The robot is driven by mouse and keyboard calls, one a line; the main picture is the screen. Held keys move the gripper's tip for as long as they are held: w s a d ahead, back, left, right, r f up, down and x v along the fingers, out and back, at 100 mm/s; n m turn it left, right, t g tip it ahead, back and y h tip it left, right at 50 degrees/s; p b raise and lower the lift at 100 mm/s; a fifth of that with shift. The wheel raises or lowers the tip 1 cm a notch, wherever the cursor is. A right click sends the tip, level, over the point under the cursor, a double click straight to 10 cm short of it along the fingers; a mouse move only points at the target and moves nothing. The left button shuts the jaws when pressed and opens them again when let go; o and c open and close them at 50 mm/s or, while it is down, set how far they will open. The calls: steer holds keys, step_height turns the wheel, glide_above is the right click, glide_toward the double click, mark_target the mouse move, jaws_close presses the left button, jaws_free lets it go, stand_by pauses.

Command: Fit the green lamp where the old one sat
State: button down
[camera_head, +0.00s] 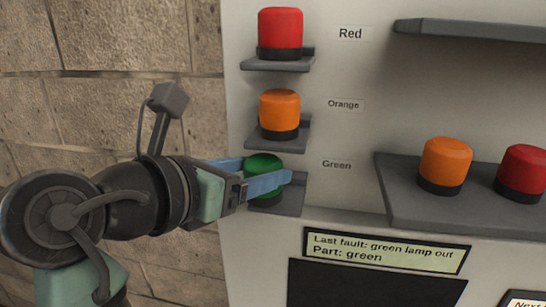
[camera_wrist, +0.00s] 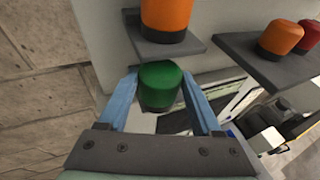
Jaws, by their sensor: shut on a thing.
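The green lamp (camera_head: 264,161) is between the blue fingers of my gripper (camera_head: 268,172), which is shut on it. It is at the lowest small shelf (camera_head: 288,203), beside the label "Green" (camera_head: 337,165). The near finger hides part of the lamp's side. The lamp looks upright, with its base close above or on the shelf; I cannot tell whether it touches. In the wrist view the green lamp (camera_wrist: 160,84) sits between both fingertips, below the shelf holding an orange lamp (camera_wrist: 166,18).
Above, an orange lamp (camera_head: 279,113) and a red lamp (camera_head: 280,33) stand on their own small shelves. A wide shelf (camera_head: 400,195) at right holds another orange lamp (camera_head: 445,165) and red lamp (camera_head: 522,171). A display (camera_head: 387,250) reads "Last fault: green lamp out, Part: green".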

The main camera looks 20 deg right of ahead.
mark_target(273, 170)
steer(key=shift+w+d+r, duration=0.1)
steer(key=shift+w+d, duration=0.15)
steer(key=shift+d, duration=0.15)
steer(key=p+x, duration=0.2)
steer(key=x, duration=0.1)
steer(key=shift+w+d, duration=0.15)
steer(key=shift+f+p, duration=0.3)
steer(key=shift+f, duration=0.2)
steer(key=shift+c, duration=0.3)
jaws_free()
steer(key=b+v, duration=0.3)
steer(key=v, duration=0.9)
steer(key=shift+b, duration=0.3)
